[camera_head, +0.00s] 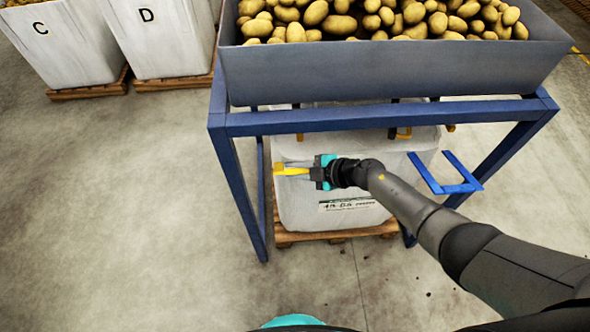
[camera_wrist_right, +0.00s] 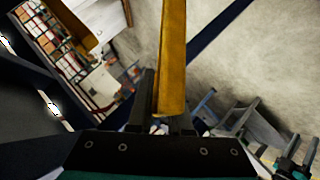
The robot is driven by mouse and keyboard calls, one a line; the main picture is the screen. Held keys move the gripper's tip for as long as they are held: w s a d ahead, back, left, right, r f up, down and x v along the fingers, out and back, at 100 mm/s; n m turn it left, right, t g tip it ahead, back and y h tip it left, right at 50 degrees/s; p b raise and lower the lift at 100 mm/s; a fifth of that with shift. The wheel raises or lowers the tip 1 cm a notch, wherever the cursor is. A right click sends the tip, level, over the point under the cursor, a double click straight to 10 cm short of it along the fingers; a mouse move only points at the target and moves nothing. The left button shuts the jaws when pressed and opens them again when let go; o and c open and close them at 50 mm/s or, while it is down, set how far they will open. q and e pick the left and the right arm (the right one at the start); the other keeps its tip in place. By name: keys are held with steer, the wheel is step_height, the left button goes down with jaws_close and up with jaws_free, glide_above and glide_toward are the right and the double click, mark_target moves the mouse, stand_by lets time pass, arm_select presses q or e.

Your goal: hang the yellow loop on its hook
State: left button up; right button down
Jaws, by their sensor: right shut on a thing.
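My right gripper (camera_head: 305,171) is in front of the white bulk bag (camera_head: 300,208) under the blue frame. It is shut on a yellow loop (camera_head: 280,170), which sticks out to the left of the fingers. In the right wrist view the yellow loop (camera_wrist_right: 172,55) runs as a broad strap up from between the fingers (camera_wrist_right: 162,118). Another yellow loop (camera_head: 404,134) is at a dark hook (camera_head: 394,126) under the frame's front beam, on the right. A small yellow piece (camera_head: 300,137) shows under the beam above my gripper; its hook is mostly hidden. My left gripper is out of view.
A grey hopper (camera_head: 390,70) full of potatoes rests on the blue frame (camera_head: 380,116). The bag stands on a wooden pallet (camera_head: 337,236). Bags C (camera_head: 60,50) and D (camera_head: 165,45) stand at the upper left. The left floor is clear.

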steer(key=shift+w+r+p, duration=0.35)
steer(key=shift+w+r, duration=0.35)
steer(key=shift+w, duration=0.2)
steer(key=c, duration=0.8)
jaws_free()
steer(key=shift+f, duration=0.1)
steer(key=shift+c, duration=0.2)
steer(key=shift+s, duration=0.1)
steer(key=p+v, duration=0.5)
steer(key=v, duration=1)
steer(key=shift+s, duration=0.1)
steer(key=shift+c, duration=0.4)
